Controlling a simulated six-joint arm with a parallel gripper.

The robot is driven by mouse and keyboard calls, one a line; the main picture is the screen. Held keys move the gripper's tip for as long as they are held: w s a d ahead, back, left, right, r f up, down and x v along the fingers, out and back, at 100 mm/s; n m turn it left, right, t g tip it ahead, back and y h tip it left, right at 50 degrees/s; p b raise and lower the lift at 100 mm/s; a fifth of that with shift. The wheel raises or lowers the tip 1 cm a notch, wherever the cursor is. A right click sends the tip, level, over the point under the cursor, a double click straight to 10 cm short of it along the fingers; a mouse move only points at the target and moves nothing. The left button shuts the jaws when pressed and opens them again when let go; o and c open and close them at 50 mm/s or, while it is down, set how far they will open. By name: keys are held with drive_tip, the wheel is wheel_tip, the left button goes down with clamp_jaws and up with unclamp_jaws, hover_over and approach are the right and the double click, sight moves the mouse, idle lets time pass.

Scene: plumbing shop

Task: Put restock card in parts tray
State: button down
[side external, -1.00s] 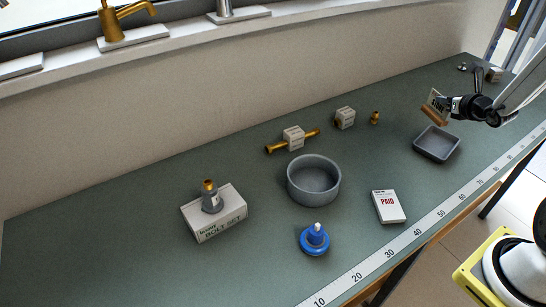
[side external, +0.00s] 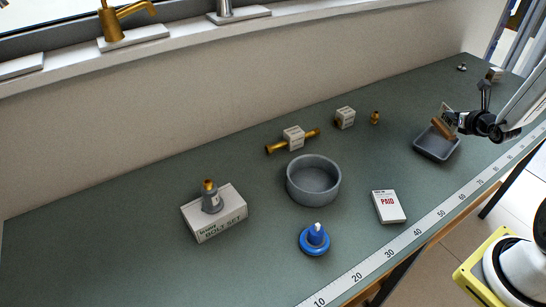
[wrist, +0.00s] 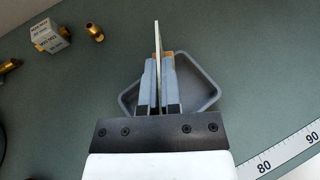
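In the wrist view the card (wrist: 157,45) shows edge-on between the two fingers. My gripper (side external: 458,121) is shut on it and holds it upright but tilted. The parts tray (side external: 447,156) is a small grey rectangular tray on the bench. In the wrist view the tray (wrist: 205,67) lies below the fingers, partly hidden by them. The card appears above the tray; whether it touches the tray is unclear.
Small boxes and brass fittings (side external: 374,117) lie further back. A ruler strip (side external: 435,215) runs along the front edge.

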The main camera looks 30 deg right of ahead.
sight(445, 126)
drive_tip(key=shift+f, duration=0.2)
drive_tip(key=shift+f, duration=1.75)
drive_tip(key=shift+f, duration=0.6)
drive_tip(key=c, duration=0.8)
unclamp_jaws()
drive_tip(key=shift+r, duration=0.15)
drive_tip(key=shift+r, duration=0.45)
drive_tip(key=shift+v, duration=3.75)
